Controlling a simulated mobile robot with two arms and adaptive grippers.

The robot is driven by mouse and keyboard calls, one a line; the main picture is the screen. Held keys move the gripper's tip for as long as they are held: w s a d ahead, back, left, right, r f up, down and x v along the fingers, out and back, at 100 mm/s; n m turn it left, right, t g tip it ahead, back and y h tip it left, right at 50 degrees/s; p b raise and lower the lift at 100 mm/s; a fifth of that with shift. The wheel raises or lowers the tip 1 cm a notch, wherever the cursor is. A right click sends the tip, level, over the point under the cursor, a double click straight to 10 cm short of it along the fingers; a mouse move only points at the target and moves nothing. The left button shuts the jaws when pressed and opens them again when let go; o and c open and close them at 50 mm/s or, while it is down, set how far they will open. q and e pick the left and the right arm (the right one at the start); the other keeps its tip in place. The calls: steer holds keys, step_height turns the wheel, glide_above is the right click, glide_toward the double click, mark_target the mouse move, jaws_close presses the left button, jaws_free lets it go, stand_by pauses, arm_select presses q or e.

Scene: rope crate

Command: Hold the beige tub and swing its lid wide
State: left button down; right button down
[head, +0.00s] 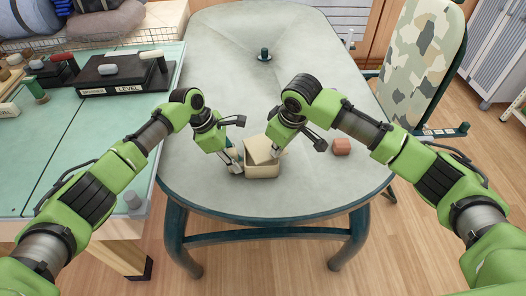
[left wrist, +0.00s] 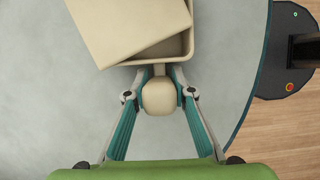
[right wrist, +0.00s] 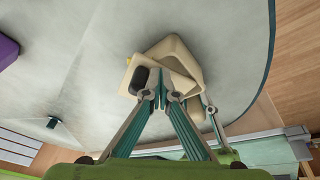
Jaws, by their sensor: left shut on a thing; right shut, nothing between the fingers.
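The beige tub (head: 262,171) stands on the grey table, and its wall shows in the left wrist view (left wrist: 191,32). Its flat beige lid (head: 260,149) sits turned askew on top, leaving a wedge of the inside open in the left wrist view. My left gripper (head: 236,168) is at the tub's left side, shut on the rounded beige handle (left wrist: 158,97) that sticks out from the tub. My right gripper (head: 276,153) is shut and empty at the lid's right side. In the right wrist view its fingertips (right wrist: 163,98) are close beside a dark piece (right wrist: 140,79) at the lid; contact is unclear.
A dark knob-like object (head: 265,55) stands at the table's far end. A green-topped bench (head: 60,150) with a box marked LEVEL (head: 122,75) is at the left. The table's middle is clear.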

steer(key=w+d, duration=1)
steer(key=d, duration=0.1)
steer(key=shift+w, duration=0.4)
stand_by(2.1)
steer(key=shift+d, duration=0.1)
steer(key=shift+r, duration=0.1)
stand_by(0.4)
step_height(320, 180, up, 7)
steer(key=shift+s+a, duration=0.4)
steer(key=shift+a, duration=0.05)
stand_by(0.6)
stand_by(0.3)
